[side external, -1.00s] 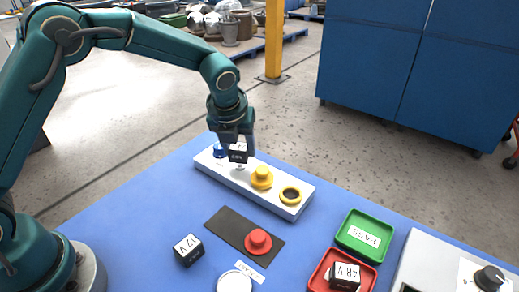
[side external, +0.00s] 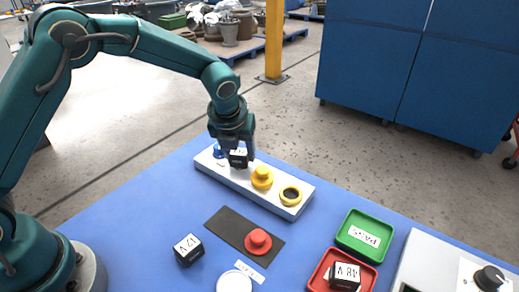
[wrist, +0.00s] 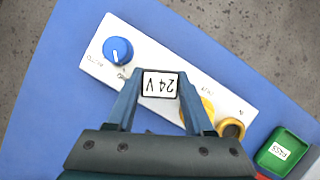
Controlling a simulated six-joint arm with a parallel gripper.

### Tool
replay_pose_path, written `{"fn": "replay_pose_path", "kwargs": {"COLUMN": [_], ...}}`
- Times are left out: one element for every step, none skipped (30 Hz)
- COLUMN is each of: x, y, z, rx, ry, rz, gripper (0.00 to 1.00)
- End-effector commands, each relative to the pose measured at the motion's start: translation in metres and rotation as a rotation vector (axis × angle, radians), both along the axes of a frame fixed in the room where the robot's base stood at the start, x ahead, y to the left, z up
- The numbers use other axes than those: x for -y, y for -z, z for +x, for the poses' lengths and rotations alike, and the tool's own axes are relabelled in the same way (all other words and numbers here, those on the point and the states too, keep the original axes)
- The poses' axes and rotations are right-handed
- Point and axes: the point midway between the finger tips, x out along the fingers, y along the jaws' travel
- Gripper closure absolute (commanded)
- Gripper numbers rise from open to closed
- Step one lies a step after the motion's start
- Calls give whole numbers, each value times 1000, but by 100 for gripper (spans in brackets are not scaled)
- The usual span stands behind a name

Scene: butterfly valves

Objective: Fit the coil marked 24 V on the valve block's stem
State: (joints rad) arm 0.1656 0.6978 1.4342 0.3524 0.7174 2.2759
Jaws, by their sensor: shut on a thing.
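The coil marked 24 V (wrist: 160,85) is a small black block with a white label on top. My gripper (wrist: 157,92) is shut on it, one finger on each side. The coil also shows in the side view (side external: 238,158), low at the white valve block (side external: 277,184), between the blue knob (side external: 217,151) and the yellow knob (side external: 262,178). The stem is hidden, and the coil appears to be down over its place. I cannot tell whether the coil is fully seated.
A yellow ring (side external: 291,194) sits at the block's right end. A 12 V coil (side external: 188,251) and a red button (side external: 258,240) on a dark mat (side external: 225,225) stand in front. A 48 V coil (side external: 345,277) lies in a red tray, near the green PASS tray (side external: 348,221).

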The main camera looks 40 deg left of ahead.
Motion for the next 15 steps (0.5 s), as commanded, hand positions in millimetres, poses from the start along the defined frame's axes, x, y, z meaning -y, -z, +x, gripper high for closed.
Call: {"fn": "replay_pose_path", "kwargs": {"x": [0,0,0,0,0,0,0,0,0,0,0,0,0,0,0], "y": [1,2,3,3,3,3,3,3,3,3,3,3,3,3,3], "z": [0,0,0,0,0,0,0,0,0,0,0,0,0,0,0], "rx": [0,0,-1,-1,-1,0,0,0,0,0,0,0,0,0,0], "ry": [1,1,1,1,1,1,0,0,0,0,0,0,0,0,0], "rz": [0,0,1,1,1,0,0,0,0,0,0,0,0,0,0], "gripper": [100,100,100,100,100,100,100,100,100,100,100,100,44,32,17]}}
